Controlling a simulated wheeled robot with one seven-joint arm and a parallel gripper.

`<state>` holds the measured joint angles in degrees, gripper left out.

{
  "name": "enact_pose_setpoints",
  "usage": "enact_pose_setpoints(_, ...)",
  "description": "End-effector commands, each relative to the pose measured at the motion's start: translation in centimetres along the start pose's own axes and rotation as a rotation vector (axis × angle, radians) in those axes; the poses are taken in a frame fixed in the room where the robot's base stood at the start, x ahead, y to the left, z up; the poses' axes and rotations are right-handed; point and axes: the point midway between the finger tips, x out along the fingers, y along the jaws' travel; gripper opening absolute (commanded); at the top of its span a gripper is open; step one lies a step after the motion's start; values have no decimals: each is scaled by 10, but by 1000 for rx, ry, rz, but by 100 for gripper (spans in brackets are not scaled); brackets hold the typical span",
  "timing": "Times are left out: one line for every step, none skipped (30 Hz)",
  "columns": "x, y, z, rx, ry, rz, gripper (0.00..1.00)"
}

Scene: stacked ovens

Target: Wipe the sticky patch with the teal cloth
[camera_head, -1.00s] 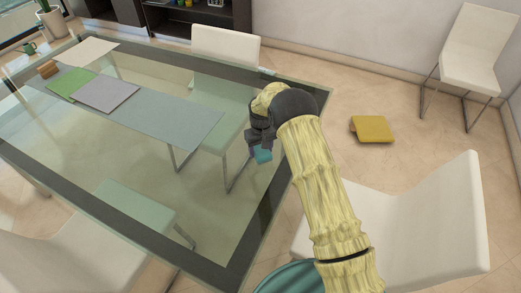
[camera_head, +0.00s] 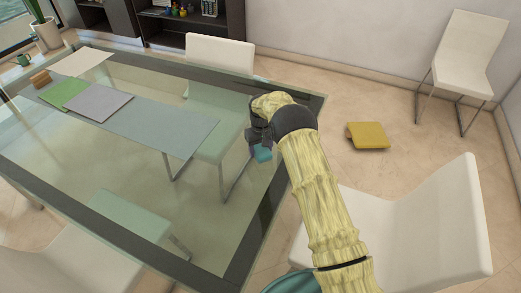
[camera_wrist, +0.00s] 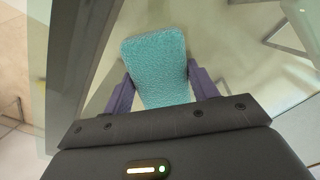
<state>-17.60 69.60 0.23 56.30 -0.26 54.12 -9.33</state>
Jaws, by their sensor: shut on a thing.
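The teal cloth (camera_wrist: 155,65) is a small block-like piece with a rough surface, held between the two dark fingers in the wrist view. My gripper (camera_wrist: 160,88) is shut on it. In the head view my gripper (camera_head: 260,143) is near the right edge of the glass table (camera_head: 240,240), with a bit of the cloth showing below it. The wrist view shows glass under the cloth, but I cannot tell the gap between them. I cannot make out a sticky patch in either view.
A grey runner (camera_head: 165,128) lies on the table with a green sheet (camera_head: 63,94), a grey sheet (camera_head: 98,103) and a wooden block (camera_head: 40,78). White chairs (camera_head: 425,215) stand around the table. A yellow object (camera_head: 368,136) lies on the floor to the right.

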Motion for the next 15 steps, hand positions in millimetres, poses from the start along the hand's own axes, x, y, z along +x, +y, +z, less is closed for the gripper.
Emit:
enact_pose_setpoints(3,3,-2,1,0,0,33)
enact_pose_setpoints(3,5,-4,1,0,0,33)
enact_pose_setpoints(3,7,-6,1,1,0,33)
enact_pose_setpoints(3,8,-7,1,0,0,33)
enact_pose_setpoints(3,10,-9,1,1,0,33)
enact_pose_setpoints(3,12,-11,2,1,0,33)
enact_pose_setpoints(3,14,-12,2,1,0,33)
enact_pose_setpoints(3,15,-14,2,1,0,33)
enact_pose_setpoints(4,18,-16,2,1,0,33)
enact_pose_setpoints(3,19,-17,2,1,0,33)
enact_pose_setpoints(3,21,-19,2,2,0,33)
enact_pose_setpoints(2,23,-21,2,1,0,33)
enact_pose_setpoints(2,24,-22,2,1,0,33)
enact_pose_setpoints(2,25,-22,2,1,0,33)
enact_pose_setpoints(1,25,-23,1,0,0,33)
